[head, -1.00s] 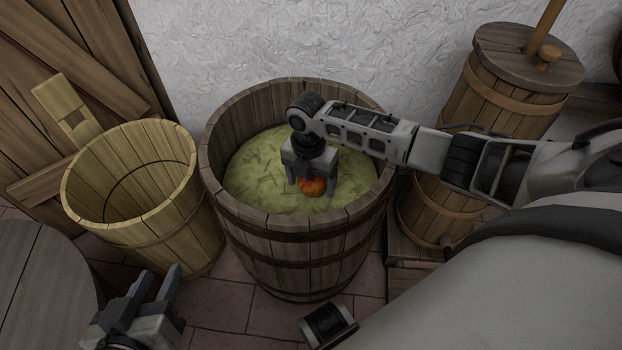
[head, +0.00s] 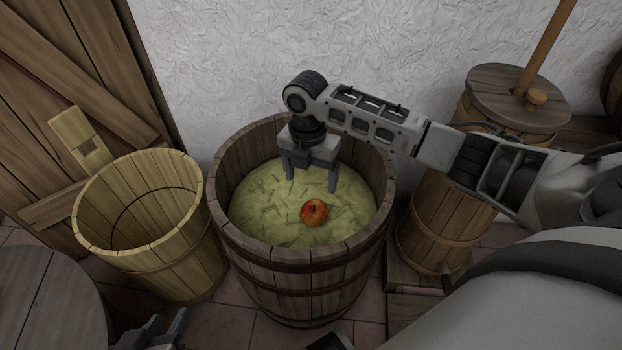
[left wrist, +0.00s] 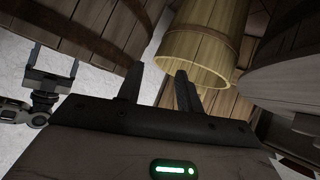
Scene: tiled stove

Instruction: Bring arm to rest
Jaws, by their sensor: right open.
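My right arm reaches in from the right. Its gripper (head: 311,178) points down, open and empty, above the greenish contents (head: 262,205) of the large wooden barrel (head: 300,276). A red-orange apple (head: 313,212) lies on these contents, apart from the fingers and in front of them. My right gripper also shows at the left of the left wrist view (left wrist: 51,65). My left gripper (head: 166,328) is at the bottom edge of the head view, partly cut off. In the left wrist view its fingers (left wrist: 157,88) stand apart with nothing between them.
A light wooden bucket (head: 190,258) stands left of the barrel, and a churn with a stick (head: 445,222) stands to the right. A round wooden top (head: 45,300) is at lower left. A white wall (head: 230,50) is behind.

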